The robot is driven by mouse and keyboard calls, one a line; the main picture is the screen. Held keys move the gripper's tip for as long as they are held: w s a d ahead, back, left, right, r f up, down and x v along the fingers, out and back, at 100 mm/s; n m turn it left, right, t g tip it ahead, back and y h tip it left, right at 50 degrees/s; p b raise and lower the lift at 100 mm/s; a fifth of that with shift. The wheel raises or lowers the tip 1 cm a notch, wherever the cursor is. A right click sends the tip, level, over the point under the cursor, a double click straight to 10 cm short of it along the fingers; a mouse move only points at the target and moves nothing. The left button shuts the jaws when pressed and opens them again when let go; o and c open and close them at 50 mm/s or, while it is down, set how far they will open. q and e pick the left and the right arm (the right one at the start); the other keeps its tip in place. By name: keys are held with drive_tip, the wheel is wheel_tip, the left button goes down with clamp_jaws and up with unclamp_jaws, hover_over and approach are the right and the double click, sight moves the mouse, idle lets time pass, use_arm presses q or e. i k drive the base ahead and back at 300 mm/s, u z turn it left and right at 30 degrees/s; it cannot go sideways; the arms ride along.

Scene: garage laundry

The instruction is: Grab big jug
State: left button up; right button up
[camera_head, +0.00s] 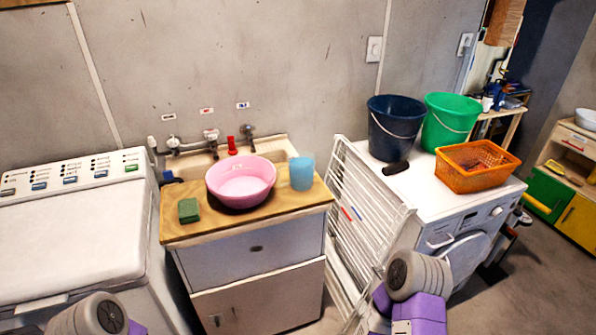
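No vessel with a clear handle or spout shows in the head view. A light blue plastic vessel, cup- or jug-like (302,174), stands upright on the right part of the wooden counter (183,228), just right of a pink basin (241,183). I cannot tell whether it is the big jug. Parts of my arms show at the bottom left and at the lower right in front of the white machine. Neither of my grippers is in view, and nothing held can be seen.
A green sponge (189,210) lies on the counter's left. A white folded rack (365,222) leans between counter and washing machine (440,207). On that machine are a navy bucket (391,127), green bucket (449,121) and orange basket (477,167). Another washer (75,230) stands left.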

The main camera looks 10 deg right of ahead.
sight(296, 174)
drive_tip(key=z, duration=0.3)
drive_tip(key=k, duration=0.35)
drive_tip(key=z, duration=1.15)
drive_tip(key=i, duration=0.35)
drive_tip(key=u, duration=1.1)
drive_tip(key=i, duration=1)
drive_tip(key=u, duration=1.05)
